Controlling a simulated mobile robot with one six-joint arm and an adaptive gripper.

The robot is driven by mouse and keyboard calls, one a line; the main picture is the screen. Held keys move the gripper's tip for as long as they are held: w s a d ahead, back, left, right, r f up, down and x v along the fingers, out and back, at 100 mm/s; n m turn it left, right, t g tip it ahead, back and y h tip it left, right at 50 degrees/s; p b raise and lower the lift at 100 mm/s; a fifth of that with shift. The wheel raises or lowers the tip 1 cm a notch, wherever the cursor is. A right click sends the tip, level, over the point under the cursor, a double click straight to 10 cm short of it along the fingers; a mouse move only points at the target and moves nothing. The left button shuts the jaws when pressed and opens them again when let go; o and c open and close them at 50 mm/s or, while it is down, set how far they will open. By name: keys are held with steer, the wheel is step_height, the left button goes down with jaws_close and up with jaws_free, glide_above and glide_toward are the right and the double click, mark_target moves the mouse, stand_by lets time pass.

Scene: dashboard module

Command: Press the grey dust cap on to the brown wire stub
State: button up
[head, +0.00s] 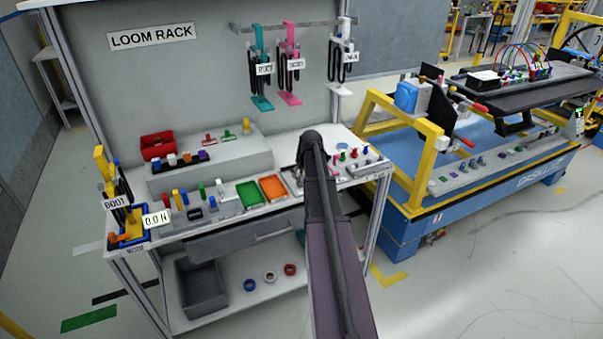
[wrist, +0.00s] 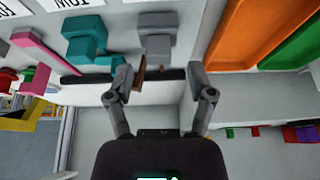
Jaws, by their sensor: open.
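In the wrist view my gripper (wrist: 160,80) is open, with its two fingers apart. A thin brown piece (wrist: 140,77), which looks like the brown wire stub, shows between the fingers, close to the left one. A grey stepped block (wrist: 157,38) is just beyond the fingertips; I cannot tell whether it is the grey dust cap. No contact between the fingers and either piece is clear. In the head view my arm (head: 318,205) reaches over the bench and hides the fingertips and the spot below them.
A teal block (wrist: 85,42) and a pink strip (wrist: 45,52) lie left of the grey block in the wrist view. An orange tray (wrist: 250,28) and a green tray (wrist: 297,48) are at right. In the head view, looms hang above the bench, and a red bin (head: 157,146) stands at left.

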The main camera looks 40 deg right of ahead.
mark_target(301, 176)
steer(key=shift+r+p, duration=2.7)
steer(key=shift+r, duration=0.15)
steer(key=shift+a, duration=0.15)
steer(key=c, duration=0.6)
steer(key=shift+a, duration=0.35)
steer(key=c, duration=0.4)
steer(key=shift+n+g+y, duration=0.4)
steer(key=shift+g+y, duration=0.1)
steer(key=a, duration=0.4)
steer(key=s+a, duration=0.1)
steer(key=a, duration=0.8)
steer(key=shift+s+f, duration=0.3)
jaws_close()
steer(key=s+a+g, duration=0.1)
steer(key=s+a, duration=0.4)
steer(key=a, duration=0.4)
steer(key=s+a+n+g, duration=0.1)
steer(key=s+a, duration=0.4)
steer(key=a, duration=0.5)
steer(key=s+a+n+g, duration=0.1)
steer(key=s+a, duration=0.4)
steer(key=a, duration=0.4)
steer(key=shift+s+a+f, duration=0.15)
steer(key=shift+a+f, duration=0.15)
steer(key=shift+f, duration=0.1)
steer(key=shift+d, duration=0.15)
